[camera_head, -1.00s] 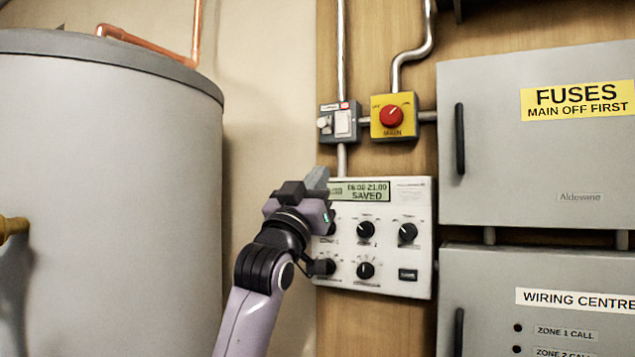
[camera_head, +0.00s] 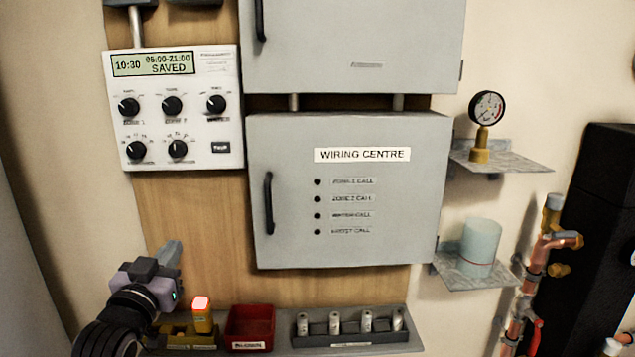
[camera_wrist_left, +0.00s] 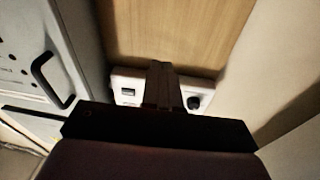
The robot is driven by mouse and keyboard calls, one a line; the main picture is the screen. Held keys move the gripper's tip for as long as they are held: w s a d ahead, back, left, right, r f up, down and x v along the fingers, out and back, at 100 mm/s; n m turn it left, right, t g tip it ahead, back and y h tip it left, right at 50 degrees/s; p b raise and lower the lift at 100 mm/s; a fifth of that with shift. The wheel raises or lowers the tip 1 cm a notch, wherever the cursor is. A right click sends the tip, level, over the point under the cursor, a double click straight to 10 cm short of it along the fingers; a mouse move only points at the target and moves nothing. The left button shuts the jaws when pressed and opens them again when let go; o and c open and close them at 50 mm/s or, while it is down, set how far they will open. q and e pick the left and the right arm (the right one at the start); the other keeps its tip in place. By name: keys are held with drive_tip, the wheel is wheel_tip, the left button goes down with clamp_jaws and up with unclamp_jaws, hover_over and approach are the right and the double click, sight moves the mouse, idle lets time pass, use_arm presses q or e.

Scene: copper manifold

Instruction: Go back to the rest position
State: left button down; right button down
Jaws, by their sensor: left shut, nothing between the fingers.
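My left gripper (camera_head: 168,254) is at the lower left in the head view, with its arm coming in from the bottom left. Its fingers are together and hold nothing. It is in front of the wooden board, below the white programmer (camera_head: 178,108), and apart from it. The programmer's display reads 10:30, 06:00-21:00 and SAVED. In the left wrist view the shut fingers (camera_wrist_left: 163,88) stand out dark in front of the programmer (camera_wrist_left: 206,84). My right gripper is not in view.
A shelf below the gripper holds a yellow holder with a red-lit device (camera_head: 202,315), a red bin (camera_head: 250,327) and a grey rack (camera_head: 350,328) with several small cylinders. The closed wiring centre (camera_head: 345,190) is to the right. Small shelves carry a gauge (camera_head: 487,108) and a pale cup (camera_head: 481,246).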

use_arm(q)
drive_tip(key=s+d+f+g+p, duration=0.1)
drive_tip(key=s+d+f+g, duration=0.15)
drive_tip(key=s+f, duration=0.65)
drive_tip(key=s+d+f+g, duration=0.1)
drive_tip(key=s+f+g, duration=0.3)
drive_tip(key=f, duration=0.8)
drive_tip(key=s+d+f+g, duration=0.1)
drive_tip(key=s+f, duration=0.4)
drive_tip(key=s, duration=0.3)
drive_tip(key=s+d+f+g+h+p, duration=0.1)
drive_tip(key=s+f, duration=0.4)
drive_tip(key=s, duration=0.4)
drive_tip(key=shift+s+f+m, duration=0.15)
drive_tip(key=shift+m, duration=0.25)
drive_tip(key=shift+d, duration=0.1)
